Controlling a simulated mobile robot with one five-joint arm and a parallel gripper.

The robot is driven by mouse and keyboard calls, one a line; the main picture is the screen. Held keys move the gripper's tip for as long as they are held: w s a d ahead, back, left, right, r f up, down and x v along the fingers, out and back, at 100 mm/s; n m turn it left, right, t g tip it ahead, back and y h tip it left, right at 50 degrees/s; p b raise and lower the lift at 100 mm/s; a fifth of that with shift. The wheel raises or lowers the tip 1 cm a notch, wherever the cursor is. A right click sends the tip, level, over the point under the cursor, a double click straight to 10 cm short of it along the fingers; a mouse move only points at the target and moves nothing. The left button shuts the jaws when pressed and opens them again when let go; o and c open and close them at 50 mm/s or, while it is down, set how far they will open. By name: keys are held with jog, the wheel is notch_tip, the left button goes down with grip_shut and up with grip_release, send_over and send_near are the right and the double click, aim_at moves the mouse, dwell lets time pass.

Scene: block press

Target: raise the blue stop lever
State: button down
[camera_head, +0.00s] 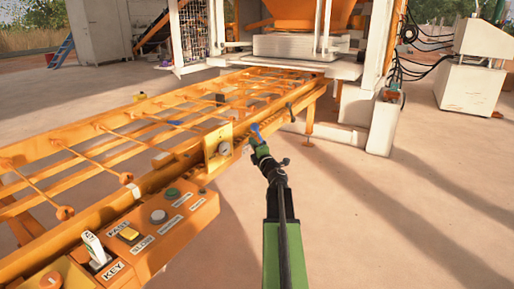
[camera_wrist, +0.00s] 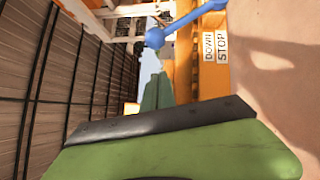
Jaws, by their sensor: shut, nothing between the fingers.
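The blue stop lever (camera_head: 256,130) is on the side of the orange machine frame, just past the gauge. In the wrist view its blue ball end (camera_wrist: 154,38) and arm show at the top, beside a white label reading DOWN and STOP (camera_wrist: 222,47). My gripper (camera_head: 260,149) is shut and empty, just below and in front of the lever in the head view. In the wrist view the green gripper (camera_wrist: 158,92) points up toward the ball, with the ball just beyond its tip. I cannot tell whether they touch.
The gauge plate (camera_head: 218,149) is left of my gripper. The orange control box (camera_head: 165,225) with several buttons and a key switch is at the lower left. A dark-knobbed lever (camera_head: 290,107) stands farther along the frame.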

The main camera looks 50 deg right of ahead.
jog(key=w+d+r+p, duration=0.1)
jog(key=w+d, duration=0.3)
jog(key=d, duration=0.1)
jog(key=shift+r, duration=0.2)
jog(key=shift+r, duration=0.1)
